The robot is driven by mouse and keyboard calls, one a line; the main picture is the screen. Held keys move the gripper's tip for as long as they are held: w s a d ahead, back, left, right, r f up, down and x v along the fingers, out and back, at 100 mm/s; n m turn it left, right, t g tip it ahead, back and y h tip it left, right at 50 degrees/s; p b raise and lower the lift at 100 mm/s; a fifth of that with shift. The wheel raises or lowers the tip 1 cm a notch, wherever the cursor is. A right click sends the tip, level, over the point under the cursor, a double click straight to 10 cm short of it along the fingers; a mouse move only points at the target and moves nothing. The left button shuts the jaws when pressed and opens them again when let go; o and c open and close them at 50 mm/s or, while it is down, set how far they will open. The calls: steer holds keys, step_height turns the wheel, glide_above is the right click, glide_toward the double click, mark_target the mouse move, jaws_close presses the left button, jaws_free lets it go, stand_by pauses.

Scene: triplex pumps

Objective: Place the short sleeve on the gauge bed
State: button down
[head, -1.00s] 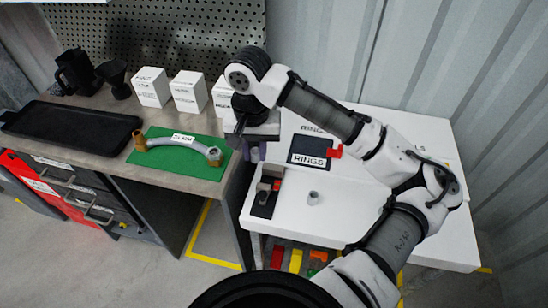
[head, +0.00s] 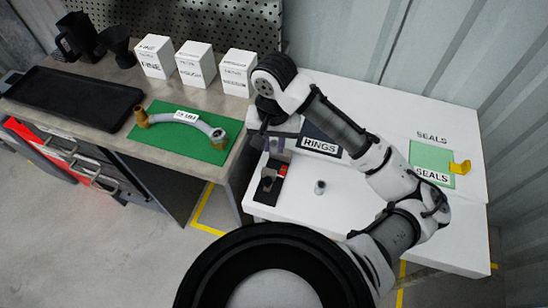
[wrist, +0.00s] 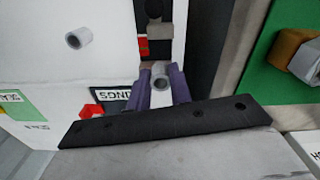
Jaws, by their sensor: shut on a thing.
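My gripper (wrist: 160,84) is shut on a short grey sleeve (wrist: 160,76), whose round open end shows between the two purple-grey fingers in the wrist view. In the head view my gripper (head: 277,146) hangs over the white table, just behind a dark gauge fixture (head: 266,189); the held sleeve is hard to make out there. A second grey sleeve (head: 319,187) stands apart on the table, also seen in the wrist view (wrist: 78,38).
A dark RINGS mat (head: 320,143) lies right of my gripper, and a green SEALS mat (head: 430,163) with a yellow piece (head: 460,167) farther right. The workbench at left holds a green mat (head: 205,149) with a curved rod (head: 180,117). The white table's front is largely clear.

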steer(key=shift+f, duration=3.5)
steer(key=shift+f, duration=0.15)
steer(key=c, duration=1.3)
jaws_free()
steer(key=shift+o, duration=0.2)
step_height(320, 180, up, 12)
steer(key=shift+r+p, duration=0.2)
steer(key=shift+p, duration=0.15)
